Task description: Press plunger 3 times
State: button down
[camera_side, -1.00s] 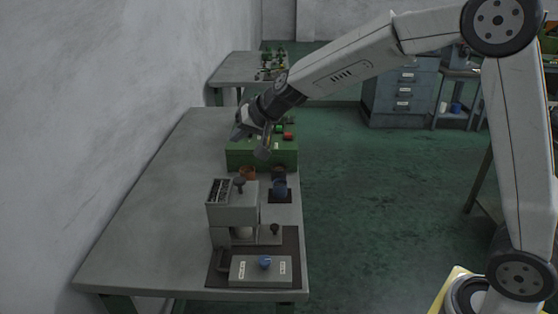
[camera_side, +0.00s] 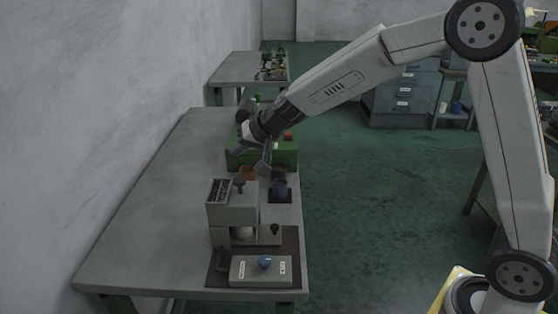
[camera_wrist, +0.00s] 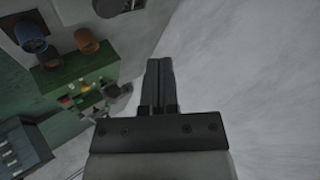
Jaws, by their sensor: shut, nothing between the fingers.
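My gripper (camera_side: 262,170) is above the bench behind the machine, apart from the knob. In the wrist view my gripper (camera_wrist: 160,64) has its fingers together with nothing between them. The grey machine's knob cannot be made out in the wrist view.
A green box with coloured buttons (camera_side: 285,156) stands behind my gripper; it also shows in the wrist view (camera_wrist: 85,68). A brown pot (camera_side: 247,173) and a blue cup (camera_side: 280,189) stand near the machine. The bench's left side (camera_side: 150,210) is clear, beside the wall.

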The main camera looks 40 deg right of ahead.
aim_at(237, 180)
jog(key=shift+f, duration=2.6)
jog(key=shift+f, duration=1.35)
dwell(1.9)
jog(key=shift+r, duration=1.3)
jog(key=shift+r, duration=0.15)
jog(key=shift+r, duration=2.4)
